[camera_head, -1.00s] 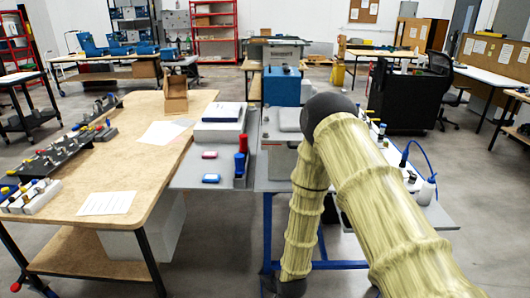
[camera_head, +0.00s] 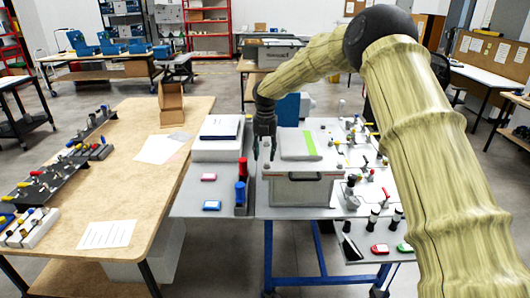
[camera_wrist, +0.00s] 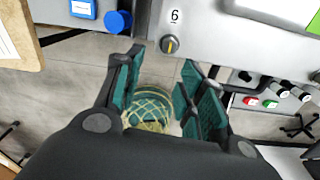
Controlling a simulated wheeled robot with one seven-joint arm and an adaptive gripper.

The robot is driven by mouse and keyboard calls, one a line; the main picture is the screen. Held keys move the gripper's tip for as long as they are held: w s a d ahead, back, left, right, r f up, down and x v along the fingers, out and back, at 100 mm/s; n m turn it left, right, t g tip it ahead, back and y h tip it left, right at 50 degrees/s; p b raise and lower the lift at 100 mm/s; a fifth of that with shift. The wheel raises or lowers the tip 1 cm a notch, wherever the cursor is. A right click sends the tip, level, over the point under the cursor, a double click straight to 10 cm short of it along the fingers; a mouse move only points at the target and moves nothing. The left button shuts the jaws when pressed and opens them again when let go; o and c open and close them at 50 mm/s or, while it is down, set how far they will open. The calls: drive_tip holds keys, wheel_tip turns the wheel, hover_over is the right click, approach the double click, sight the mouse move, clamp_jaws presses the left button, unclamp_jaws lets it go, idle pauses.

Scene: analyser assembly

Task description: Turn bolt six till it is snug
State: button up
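Bolt six (camera_wrist: 169,44) is a round grey head with a yellow line across it. It sits on a light grey panel (camera_wrist: 215,40), just below a white label marked 6 (camera_wrist: 174,15). In the wrist view my gripper (camera_wrist: 163,70) is open and its teal finger pads point toward the bolt. The bolt shows beyond the gap between the fingertips, and nothing is held. In the head view my gripper (camera_head: 264,145) points down at the left side of the grey analyser (camera_head: 302,189). Bolt six cannot be made out there.
A red-topped and a blue cylinder (camera_head: 241,192) stand left of the gripper, near small pink (camera_head: 208,177) and blue (camera_head: 211,206) boxes. White boxes (camera_head: 217,150) stand behind these. Several small fittings crowd the analyser's right side. A wooden table (camera_head: 130,190) is at left.

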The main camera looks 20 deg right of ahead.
sight(267, 165)
wheel_tip(267, 165, up, 5)
drive_tip(key=w+d+n, duration=0.1)
drive_tip(key=w, duration=0.1)
drive_tip(key=f+p, duration=0.1)
drive_tip(key=f, duration=0.2)
drive_tip(key=f+p, duration=0.2)
drive_tip(key=f, duration=0.2)
drive_tip(key=f+p, duration=0.1)
drive_tip(key=f, duration=0.2)
drive_tip(key=shift+s+d+f+p, duration=0.15)
drive_tip(key=shift+d+p, duration=0.1)
drive_tip(key=shift+p, duration=0.05)
clamp_jaws()
